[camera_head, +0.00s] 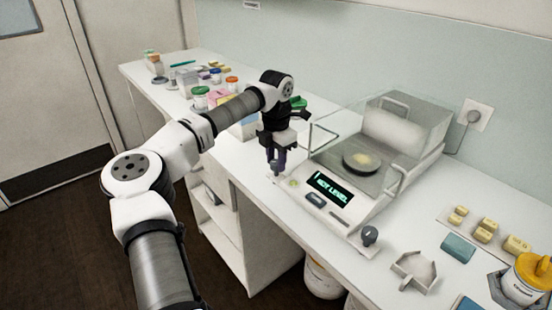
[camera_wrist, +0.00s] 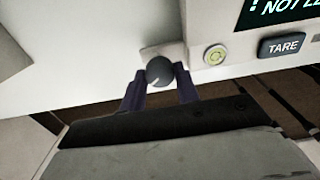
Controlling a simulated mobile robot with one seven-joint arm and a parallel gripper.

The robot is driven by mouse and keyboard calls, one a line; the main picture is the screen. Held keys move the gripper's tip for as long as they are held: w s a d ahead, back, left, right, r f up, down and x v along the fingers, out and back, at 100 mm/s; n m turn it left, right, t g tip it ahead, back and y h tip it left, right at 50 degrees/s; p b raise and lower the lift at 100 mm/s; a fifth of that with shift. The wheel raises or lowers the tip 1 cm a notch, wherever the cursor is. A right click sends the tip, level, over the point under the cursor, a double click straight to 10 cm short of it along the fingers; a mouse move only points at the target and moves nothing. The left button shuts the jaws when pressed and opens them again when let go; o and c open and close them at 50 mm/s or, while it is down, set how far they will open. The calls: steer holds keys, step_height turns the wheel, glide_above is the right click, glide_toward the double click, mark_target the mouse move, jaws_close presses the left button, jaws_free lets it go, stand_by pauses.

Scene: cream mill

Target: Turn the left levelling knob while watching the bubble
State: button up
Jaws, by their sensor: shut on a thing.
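The balance (camera_head: 345,215) stands on the bench, and its display (camera_head: 328,188) reads "NOT LEVEL". My gripper (camera_head: 276,170) points down at the balance's front left corner. In the wrist view, its two dark fingers (camera_wrist: 160,84) are shut on the left levelling knob (camera_wrist: 158,70), a dark round knob with a pale mark. The round yellow-green bubble level (camera_wrist: 215,55) sits just right of the knob. It also shows in the head view (camera_head: 294,183). The bubble's exact place in its ring is too small to tell. The right levelling knob (camera_head: 370,235) is free.
The glass draft shield (camera_head: 350,130) rises behind my gripper. A TARE button (camera_wrist: 283,46) is close to the bubble level. Jars and boxes (camera_head: 205,95) stand on the bench behind my arm. A grey scoop-like tray (camera_head: 413,270) and yellow weights (camera_head: 485,230) lie to the right.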

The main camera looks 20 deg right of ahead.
mark_target(276, 162)
steer(key=shift+r, duration=0.1)
stand_by(0.3)
steer(key=o, duration=1)
step_height(276, 162, up, 14)
steer(key=shift+f+b, duration=0.1)
steer(key=shift+b, duration=1.1)
steer(key=shift+f, duration=0.1)
